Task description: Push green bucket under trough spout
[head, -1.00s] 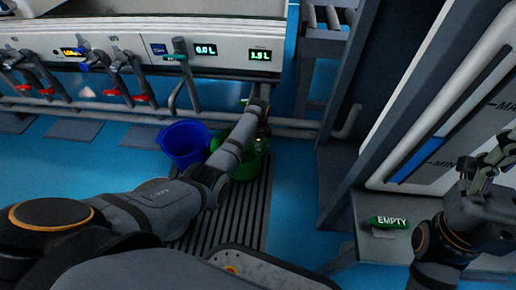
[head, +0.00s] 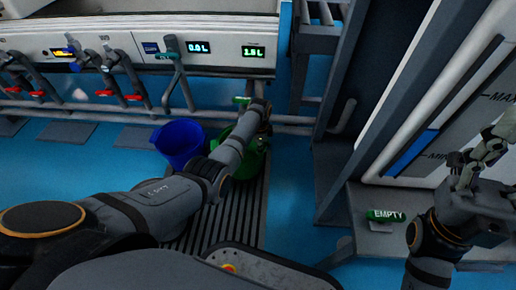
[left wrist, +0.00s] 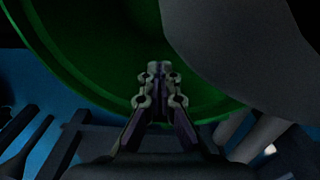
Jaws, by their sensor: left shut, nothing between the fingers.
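The green bucket (head: 256,160) stands on the dark slatted grate, partly hidden behind my left arm. It touches or nearly touches the blue bucket on its left. My left gripper (left wrist: 158,72) is shut and empty, with the green bucket's curved wall (left wrist: 85,60) filling the left wrist view behind its fingertips. In the head view the left gripper is hidden at the end of my arm, by the bucket. A bent pipe spout (head: 187,92) hangs from the trough panel, left of the green bucket. My right gripper (head: 482,160) is raised at the right; its jaw state is unclear.
The blue bucket (head: 178,142) stands left of the green one. The slatted grate (head: 205,225) runs towards me. Horizontal pipes (head: 295,122) run along the wall behind the buckets. A metal frame (head: 335,185) and a green EMPTY sign (head: 386,215) are at the right.

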